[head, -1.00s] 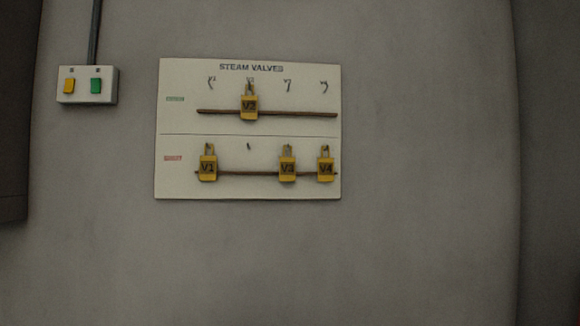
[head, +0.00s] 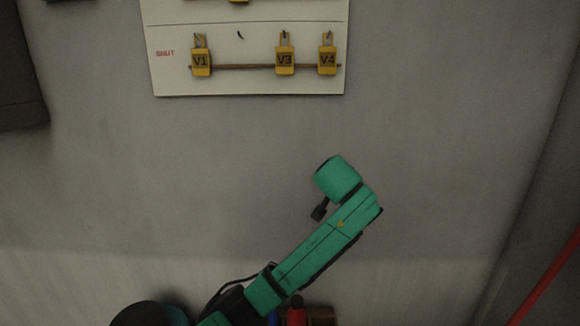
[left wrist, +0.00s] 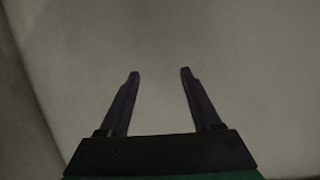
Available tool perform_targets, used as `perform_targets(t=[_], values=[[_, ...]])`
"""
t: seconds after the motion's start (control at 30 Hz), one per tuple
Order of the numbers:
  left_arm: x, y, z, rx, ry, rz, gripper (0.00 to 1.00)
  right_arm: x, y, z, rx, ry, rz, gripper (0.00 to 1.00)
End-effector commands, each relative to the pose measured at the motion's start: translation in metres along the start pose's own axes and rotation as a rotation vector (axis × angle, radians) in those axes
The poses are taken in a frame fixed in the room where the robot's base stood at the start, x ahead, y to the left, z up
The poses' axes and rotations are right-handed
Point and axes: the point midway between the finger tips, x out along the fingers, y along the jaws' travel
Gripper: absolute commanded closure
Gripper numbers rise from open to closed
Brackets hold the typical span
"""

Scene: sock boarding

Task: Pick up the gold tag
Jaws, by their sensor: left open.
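Yellow-gold tags hang on a white board (head: 250,84) on the wall in the head view. Tags marked V1 (head: 201,60), V3 (head: 285,59) and V4 (head: 327,59) hang on pegs in the lower row, labelled SHUT. Only the lower edge of another gold tag (head: 239,1) shows at the top edge. I cannot tell which tag is meant. My left gripper (left wrist: 159,73) is open and empty in the left wrist view, before a plain pale surface with no tag. In the head view my green arm reaches up below the board; its fingers are not visible there. My right gripper is not in view.
A brown rail (head: 240,67) runs across the board's lower row, behind the tags. A red item (head: 296,313) shows at the bottom edge beside my arm. A red bar (head: 549,285) slants at the lower right. The wall between board and arm is bare.

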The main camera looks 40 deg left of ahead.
Motion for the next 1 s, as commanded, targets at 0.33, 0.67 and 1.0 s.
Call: perform_targets(t=[0.33, 0.67, 1.0], values=[[-0.264, -0.178, -0.184, -0.367, 0.405, -0.325, 0.35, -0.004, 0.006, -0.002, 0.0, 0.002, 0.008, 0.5], [-0.238, -0.213, -0.21, -0.396, 0.418, -0.348, 0.35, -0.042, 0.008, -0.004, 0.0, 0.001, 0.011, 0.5], [-0.188, -0.238, -0.227, -0.394, 0.42, -0.346, 0.35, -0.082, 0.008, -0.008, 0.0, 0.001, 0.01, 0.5]])
